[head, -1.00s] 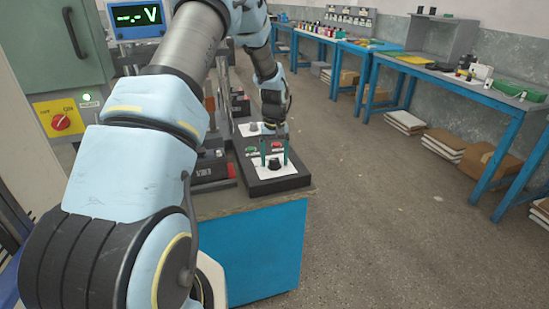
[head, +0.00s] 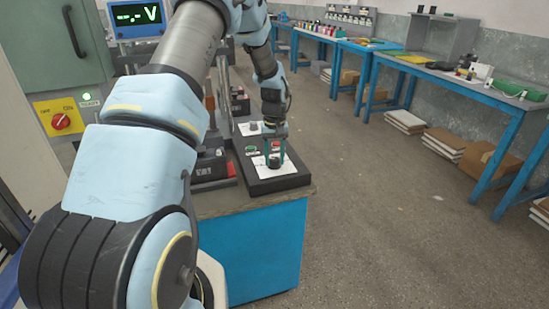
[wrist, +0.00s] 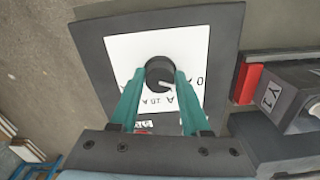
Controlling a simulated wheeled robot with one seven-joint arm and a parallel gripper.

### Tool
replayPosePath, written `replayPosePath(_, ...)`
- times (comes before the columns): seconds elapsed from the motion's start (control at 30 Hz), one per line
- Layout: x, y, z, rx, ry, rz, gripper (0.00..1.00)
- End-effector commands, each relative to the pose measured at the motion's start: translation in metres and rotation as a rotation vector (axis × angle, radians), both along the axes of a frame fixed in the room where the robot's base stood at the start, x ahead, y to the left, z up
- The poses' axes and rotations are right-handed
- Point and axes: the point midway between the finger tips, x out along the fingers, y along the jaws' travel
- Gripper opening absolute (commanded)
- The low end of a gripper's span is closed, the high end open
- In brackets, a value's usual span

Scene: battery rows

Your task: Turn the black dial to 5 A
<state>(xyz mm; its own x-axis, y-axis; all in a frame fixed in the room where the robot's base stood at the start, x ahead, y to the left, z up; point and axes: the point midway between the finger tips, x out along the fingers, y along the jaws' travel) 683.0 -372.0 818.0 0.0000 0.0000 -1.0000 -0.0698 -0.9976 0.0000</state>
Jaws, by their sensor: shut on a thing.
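The black dial (wrist: 158,72) sits on a white scale plate (wrist: 125,50) on a dark control box (head: 290,182). In the wrist view its pale pointer line points to the lower right; the printed marks are partly hidden by the fingers and too small to read surely. In the head view the dial (head: 274,162) is between the fingertips. My gripper (wrist: 160,78) has two teal fingers, one on each side of the dial, and is shut on it. The gripper also shows in the head view (head: 274,158), pointing down over the box.
A green button (head: 250,149) and a red button are on the same box, behind the dial. A second knob (head: 253,126) on a white plate stands farther back. A battery unit with a red part (wrist: 246,84) stands beside the box in the wrist view.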

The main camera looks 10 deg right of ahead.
Motion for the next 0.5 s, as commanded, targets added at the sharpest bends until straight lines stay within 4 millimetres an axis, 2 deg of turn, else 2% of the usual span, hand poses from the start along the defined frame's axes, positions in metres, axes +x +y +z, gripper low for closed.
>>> replayPosePath(0.27, 0.0004, 0.0003, 0.0001, 0.000, 0.000, -0.075, 0.00)
replayPosePath(0.5, 0.0009, 0.0006, 0.0001, 0.000, -0.001, -0.246, 0.00)
